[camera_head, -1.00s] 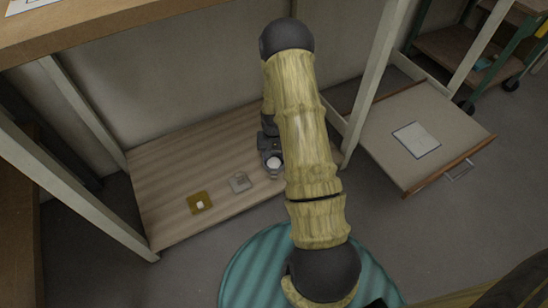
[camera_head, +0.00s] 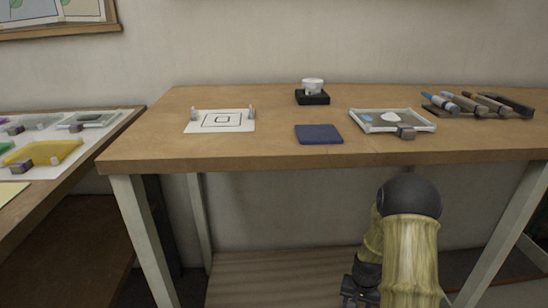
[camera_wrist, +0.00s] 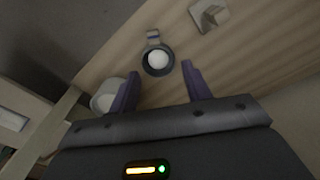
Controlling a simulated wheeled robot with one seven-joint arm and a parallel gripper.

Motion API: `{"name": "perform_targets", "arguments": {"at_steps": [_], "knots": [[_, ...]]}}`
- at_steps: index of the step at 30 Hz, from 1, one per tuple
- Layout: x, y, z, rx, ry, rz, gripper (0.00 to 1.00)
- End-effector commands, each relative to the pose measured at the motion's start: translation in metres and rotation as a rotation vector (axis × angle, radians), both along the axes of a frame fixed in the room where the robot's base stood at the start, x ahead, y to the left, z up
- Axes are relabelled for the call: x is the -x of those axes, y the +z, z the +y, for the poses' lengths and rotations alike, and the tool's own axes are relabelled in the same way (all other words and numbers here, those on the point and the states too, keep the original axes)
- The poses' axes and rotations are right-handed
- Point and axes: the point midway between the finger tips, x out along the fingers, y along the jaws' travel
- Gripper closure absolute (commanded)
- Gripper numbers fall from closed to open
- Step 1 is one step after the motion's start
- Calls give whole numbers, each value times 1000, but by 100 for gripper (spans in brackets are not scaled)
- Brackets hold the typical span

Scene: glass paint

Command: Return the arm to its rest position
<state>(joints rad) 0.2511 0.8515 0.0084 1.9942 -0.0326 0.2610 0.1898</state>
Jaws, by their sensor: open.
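My gripper (camera_wrist: 160,69) is open, its two purple fingers apart with nothing between them in the wrist view. It hangs above the slatted lower shelf (camera_wrist: 115,60). A dark round holder with a white disc (camera_wrist: 158,60) lies on the shelf beyond and between the fingertips. In the head view my gripper (camera_head: 355,290) shows at the bottom edge, below the tabletop and partly cut off. My arm reaches down in front of the workbench (camera_head: 240,155).
A white cylinder (camera_wrist: 108,95) is close to the left finger. A pale square piece (camera_wrist: 210,14) lies farther off on the shelf. On the bench are a blue pad (camera_head: 318,134), a framed glass tray (camera_head: 375,121) and several tools (camera_head: 465,103). Bench legs (camera_head: 143,235) flank the shelf space.

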Motion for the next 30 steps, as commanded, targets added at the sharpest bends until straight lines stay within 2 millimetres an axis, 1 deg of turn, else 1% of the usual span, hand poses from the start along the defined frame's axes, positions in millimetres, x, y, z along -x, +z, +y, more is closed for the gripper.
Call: {"name": "perform_targets", "arguments": {"at_steps": [1,5,6,8,12,15,18,21,30], "knots": [[2,18,7,4,23,-15,52],[12,58,25,12,78,-41,52],[16,71,30,14,96,-51,52],[24,89,39,17,124,-63,52],[46,128,58,25,188,-93,52],[65,152,72,30,235,-115,52],[85,172,83,34,278,-136,52],[102,186,91,37,314,-153,52],[145,211,108,43,392,-190,52]]}}
